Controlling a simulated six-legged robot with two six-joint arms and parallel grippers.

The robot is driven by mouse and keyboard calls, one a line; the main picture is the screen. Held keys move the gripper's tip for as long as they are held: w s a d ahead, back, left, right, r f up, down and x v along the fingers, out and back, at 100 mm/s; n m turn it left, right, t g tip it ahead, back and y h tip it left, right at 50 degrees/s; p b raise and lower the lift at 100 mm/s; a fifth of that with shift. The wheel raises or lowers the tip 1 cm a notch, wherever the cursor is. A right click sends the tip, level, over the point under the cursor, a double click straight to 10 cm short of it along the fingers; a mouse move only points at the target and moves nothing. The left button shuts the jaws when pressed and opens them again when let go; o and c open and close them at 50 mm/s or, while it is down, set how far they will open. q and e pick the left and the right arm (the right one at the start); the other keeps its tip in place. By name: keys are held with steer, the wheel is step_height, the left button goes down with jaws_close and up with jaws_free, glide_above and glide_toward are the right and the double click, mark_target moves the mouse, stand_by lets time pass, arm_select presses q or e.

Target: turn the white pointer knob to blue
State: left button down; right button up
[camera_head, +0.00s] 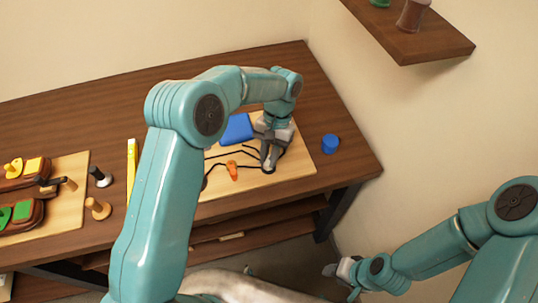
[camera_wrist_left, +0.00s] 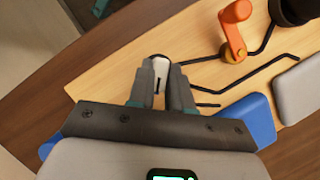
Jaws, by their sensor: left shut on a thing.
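The white pointer knob (camera_wrist_left: 161,71) stands on the light wooden board (camera_wrist_left: 185,25) in the left wrist view, with a dark pointer line on its face. My left gripper (camera_wrist_left: 160,82) has its two grey fingers closed on either side of the knob. In the head view my left gripper (camera_head: 268,160) reaches down to the right part of the board (camera_head: 298,163), and its fingers mostly hide the knob. A blue block (camera_head: 237,129) sits at the board's back. My right gripper (camera_head: 345,271) hangs off the table at the lower right; its jaw opening is unclear.
An orange crank (camera_head: 232,171) and black lines lie left of the knob. A blue cylinder (camera_head: 330,143) stands on the table right of the board. A grey block (camera_wrist_left: 302,88) is beside the blue one.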

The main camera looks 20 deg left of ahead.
arm_select(q)
steer(key=shift+w+r, duration=0.1)
stand_by(0.3)
steer(key=c, duration=1)
jaws_free()
steer(key=shift+c, duration=0.2)
steer(key=p+v, duration=0.3)
steer(key=v, duration=1.3)
steer(key=shift+d+r, duration=0.1)
steer(key=shift+d, duration=0.05)
